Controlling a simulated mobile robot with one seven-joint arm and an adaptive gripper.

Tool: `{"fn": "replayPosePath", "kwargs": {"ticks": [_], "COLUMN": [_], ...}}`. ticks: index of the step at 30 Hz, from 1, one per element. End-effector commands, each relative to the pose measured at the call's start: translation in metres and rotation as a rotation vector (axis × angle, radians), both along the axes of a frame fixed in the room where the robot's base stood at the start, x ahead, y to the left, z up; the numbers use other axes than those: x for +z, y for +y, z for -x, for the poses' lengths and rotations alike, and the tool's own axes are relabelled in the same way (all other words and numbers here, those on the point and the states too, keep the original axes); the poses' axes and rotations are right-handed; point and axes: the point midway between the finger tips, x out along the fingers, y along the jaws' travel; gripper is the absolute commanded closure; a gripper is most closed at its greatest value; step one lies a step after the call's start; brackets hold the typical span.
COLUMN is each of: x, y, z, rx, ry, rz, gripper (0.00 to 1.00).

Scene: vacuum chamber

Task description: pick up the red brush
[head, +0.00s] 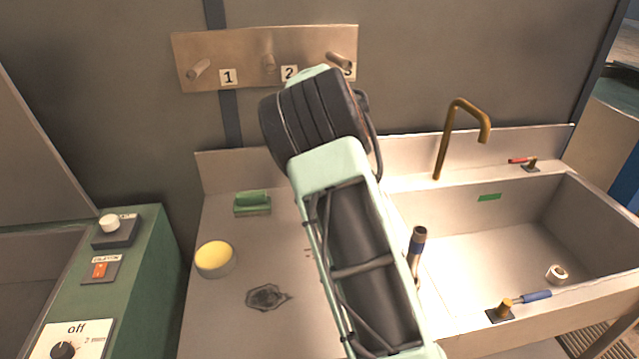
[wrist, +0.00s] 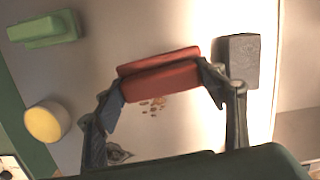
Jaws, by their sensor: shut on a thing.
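The red brush (wrist: 160,78) is a two-layered red block in the wrist view. My gripper (wrist: 163,80) has one finger at each end of it and is shut on it. Countertop shows around the brush; whether it touches the counter or hangs above it I cannot tell. In the head view my arm covers the brush and the gripper.
A green brush (head: 252,204) and a round yellow-topped container (head: 215,259) are on the counter (head: 210,320), left of my arm. A dark grey block (wrist: 239,60) stands close right of the red brush. A sink (head: 480,245) with a brass tap (head: 443,140) is at right.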

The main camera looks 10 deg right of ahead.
Motion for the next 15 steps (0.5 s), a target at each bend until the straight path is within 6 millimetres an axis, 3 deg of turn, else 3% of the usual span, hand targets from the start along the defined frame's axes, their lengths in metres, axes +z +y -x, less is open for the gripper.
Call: {"fn": "replayPosePath", "kwargs": {"ticks": [6, 15], "x": [-0.001, 0.0], "y": [0.002, 0.001], "z": [0.041, 0.083], "rx": [0.002, 0.002], "ry": [-0.001, -0.001], "rz": [-0.003, -0.002], "gripper": [0.62, 0.62]}}
